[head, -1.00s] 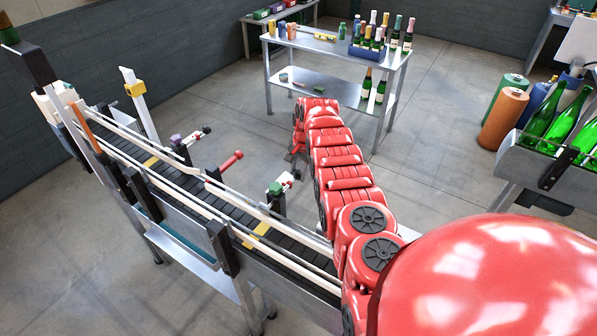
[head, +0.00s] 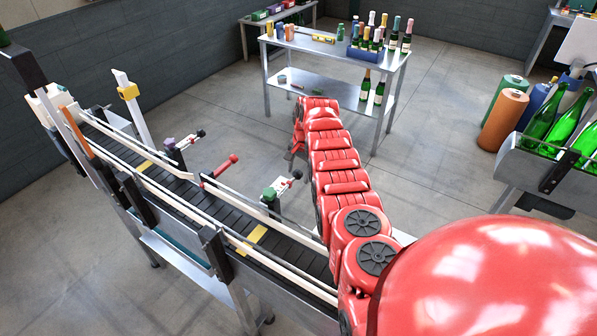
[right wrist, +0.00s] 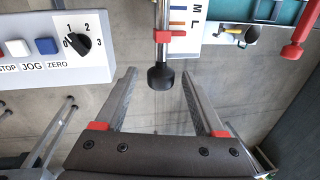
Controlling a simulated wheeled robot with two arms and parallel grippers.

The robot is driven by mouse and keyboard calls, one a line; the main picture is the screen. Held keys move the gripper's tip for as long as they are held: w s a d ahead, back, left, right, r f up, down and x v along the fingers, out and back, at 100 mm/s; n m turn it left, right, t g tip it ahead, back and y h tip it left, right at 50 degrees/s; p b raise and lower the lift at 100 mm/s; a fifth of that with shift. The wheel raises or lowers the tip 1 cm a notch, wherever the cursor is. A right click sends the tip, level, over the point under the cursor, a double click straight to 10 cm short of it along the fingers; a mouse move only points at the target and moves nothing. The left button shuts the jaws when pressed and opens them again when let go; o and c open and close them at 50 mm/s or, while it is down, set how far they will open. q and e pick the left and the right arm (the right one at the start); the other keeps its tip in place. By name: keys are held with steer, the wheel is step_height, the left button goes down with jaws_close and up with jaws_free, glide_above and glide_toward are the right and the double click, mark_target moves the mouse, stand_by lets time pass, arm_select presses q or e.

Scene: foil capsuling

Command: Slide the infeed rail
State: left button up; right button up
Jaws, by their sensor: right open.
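The conveyor (head: 205,205) runs diagonally at left, with pale guide rails along it. A short separate rail (head: 236,194) with a red handle (head: 222,166) is on its far side. Beside it are a green block (head: 272,194) and a purple block (head: 172,150), each with a black-knobbed rod. In the right wrist view, a black knob (right wrist: 160,77) on a rod with a red clamp (right wrist: 170,37) lies ahead, between the fingertip lines. My right gripper (right wrist: 160,92) is open, with nothing gripped. A red handle (right wrist: 300,38) shows at right there. My left gripper is not in view.
A control panel (right wrist: 40,72) with a dial and buttons is left of the gripper in the wrist view. A steel table (head: 330,50) with bottles stands behind. A bin of green bottles (head: 520,165) is at right. Open floor lies between.

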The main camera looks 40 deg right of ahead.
steer(key=shift+a+r+b, duration=0.1)
steer(key=shift+r+b, duration=0.2)
steer(key=shift+r, duration=0.15)
steer(key=r+b, duration=0.1)
steer(key=r, duration=0.1)
steer(key=r+b, duration=0.1)
steer(key=r, duration=0.1)
steer(key=s+r+b, duration=0.1)
steer(key=r, duration=0.1)
steer(key=shift+d, duration=0.35)
step_height(320, 180, up, 10)
steer(key=s+b, duration=0.1)
steer(key=b, duration=0.1)
steer(key=shift+s+d, duration=0.2)
steer(key=shift+s, duration=0.15)
steer(key=shift+r, duration=0.1)
